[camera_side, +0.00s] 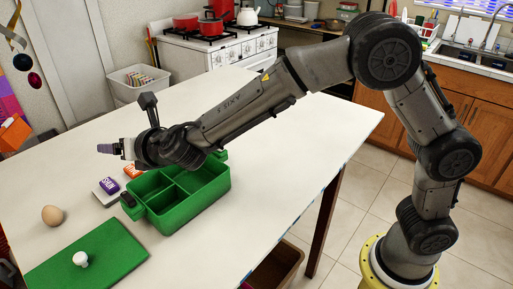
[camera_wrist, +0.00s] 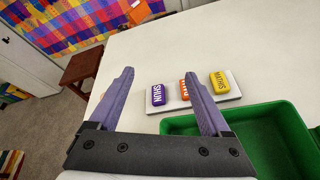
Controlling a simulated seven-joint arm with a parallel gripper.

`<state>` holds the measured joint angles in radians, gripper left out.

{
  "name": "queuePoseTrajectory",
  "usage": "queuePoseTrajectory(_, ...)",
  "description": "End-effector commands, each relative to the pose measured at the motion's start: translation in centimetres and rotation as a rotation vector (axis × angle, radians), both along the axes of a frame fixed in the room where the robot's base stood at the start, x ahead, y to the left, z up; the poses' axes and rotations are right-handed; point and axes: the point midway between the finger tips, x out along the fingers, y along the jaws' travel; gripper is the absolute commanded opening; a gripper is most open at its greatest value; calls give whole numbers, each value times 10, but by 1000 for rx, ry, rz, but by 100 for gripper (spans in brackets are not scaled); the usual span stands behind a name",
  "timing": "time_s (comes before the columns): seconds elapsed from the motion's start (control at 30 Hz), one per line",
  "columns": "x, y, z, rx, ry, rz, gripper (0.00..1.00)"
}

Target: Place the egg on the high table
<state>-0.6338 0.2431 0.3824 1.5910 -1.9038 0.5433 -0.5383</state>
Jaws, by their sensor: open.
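A brown egg (camera_side: 53,216) stands on the white table (camera_side: 290,130) near its left edge in the side view.
A green compartment crate (camera_side: 190,205) and a green board (camera_side: 85,262) with a white knob (camera_side: 80,259) lie near the egg. A white tray (camera_wrist: 205,103) holds several labelled blocks. A brown stool (camera_wrist: 82,68) stands beyond the table. The table's right half is clear.

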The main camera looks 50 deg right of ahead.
Motion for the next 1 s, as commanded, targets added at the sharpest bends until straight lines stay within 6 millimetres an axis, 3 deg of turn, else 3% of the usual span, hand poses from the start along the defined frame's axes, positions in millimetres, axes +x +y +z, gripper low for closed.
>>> queuePoseTrajectory(0.03,-6,-43,21,109,10,-129,82)
queuePoseTrajectory(0.2,-57,-166,56,493,57,-559,82)
queuePoseTrajectory(0.3,-103,-224,61,723,77,-803,82)
queuePoseTrajectory(0.43,-174,-276,57,1032,101,-1103,82)
queuePoseTrajectory(0.57,-249,-301,41,1347,128,-1382,82)
queuePoseTrajectory(0.7,-318,-299,20,1669,173,-1632,82)
queuePoseTrajectory(0.83,-359,-284,5,1896,223,-1786,82)
queuePoseTrajectory(1.0,-381,-270,-4,2041,269,-1875,82)
